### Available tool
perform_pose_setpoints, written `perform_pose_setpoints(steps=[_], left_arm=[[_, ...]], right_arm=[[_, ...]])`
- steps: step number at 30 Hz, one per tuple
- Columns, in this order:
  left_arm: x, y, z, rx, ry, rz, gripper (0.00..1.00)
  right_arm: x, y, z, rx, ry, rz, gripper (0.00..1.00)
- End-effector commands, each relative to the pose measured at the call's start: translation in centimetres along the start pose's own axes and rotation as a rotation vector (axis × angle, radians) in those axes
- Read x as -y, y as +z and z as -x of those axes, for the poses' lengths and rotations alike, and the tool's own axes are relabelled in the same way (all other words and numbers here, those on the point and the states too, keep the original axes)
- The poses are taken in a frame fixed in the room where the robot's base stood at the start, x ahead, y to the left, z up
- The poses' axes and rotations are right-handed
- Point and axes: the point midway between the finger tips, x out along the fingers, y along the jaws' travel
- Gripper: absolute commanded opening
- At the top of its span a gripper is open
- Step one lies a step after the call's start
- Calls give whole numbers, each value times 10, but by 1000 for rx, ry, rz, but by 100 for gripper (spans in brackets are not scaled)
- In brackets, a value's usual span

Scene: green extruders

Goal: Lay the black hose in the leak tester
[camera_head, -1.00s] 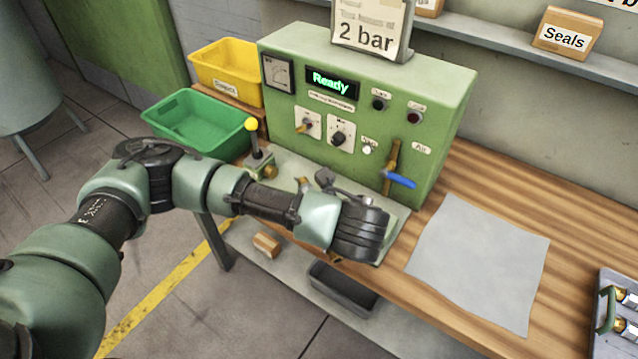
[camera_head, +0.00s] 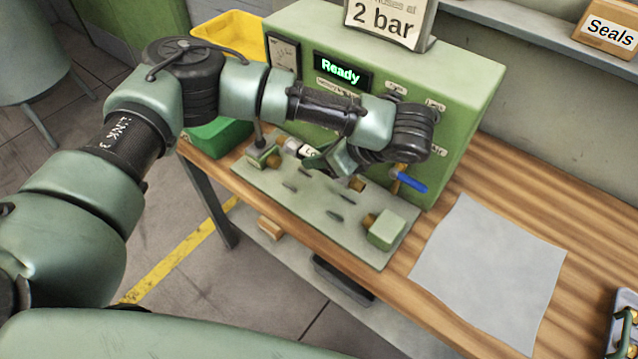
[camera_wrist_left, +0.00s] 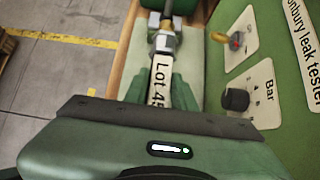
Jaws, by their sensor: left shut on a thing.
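The leak tester (camera_head: 460,105) is a green cabinet with a lit "Ready" display. Its grey-green plate (camera_head: 310,215) carries short dark pegs, brass fittings and a green block (camera_head: 387,230) at the near right end. My left gripper (camera_head: 318,158) is over the back left of the plate, shut on the hose (camera_head: 293,146). A white "Lot" label and a metal end fitting show on the hose. In the left wrist view the labelled hose (camera_wrist_left: 160,75) lies between the green fingers (camera_wrist_left: 158,95), its fitting pointing away. The rest of the hose is hidden by my arm and gripper.
A blue-handled lever (camera_head: 410,180) sticks out from the cabinet front, close to my wrist. A yellow bin (camera_head: 232,32) and a partly hidden green bin (camera_head: 218,138) stand at the left. A grey sheet (camera_head: 490,270) lies on the bench at right.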

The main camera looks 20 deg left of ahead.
Motion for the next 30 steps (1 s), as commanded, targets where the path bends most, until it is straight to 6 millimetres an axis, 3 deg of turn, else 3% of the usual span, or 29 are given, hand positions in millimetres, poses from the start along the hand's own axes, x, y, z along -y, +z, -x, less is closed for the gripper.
perform_pose_setpoints(steps=[5, 21, 27, 28, 30], left_arm=[[-1, -30, -28, -2, 3, -2, 0], [0, -68, -67, 1, -1, 0, 0], [0, -68, -68, 0, -2, 0, 0], [0, -68, -68, -1, -2, -1, 29], [0, -68, -68, -1, -2, -1, 48]], right_arm=[[-1, -4, -6, -5, 1, 0, 32], [-7, -7, 0, -10, 8, 0, 32], [-8, -7, 0, -10, 9, 0, 32], [-8, -7, 0, -10, 9, 0, 32], [-8, -7, 0, -10, 9, 0, 32]])
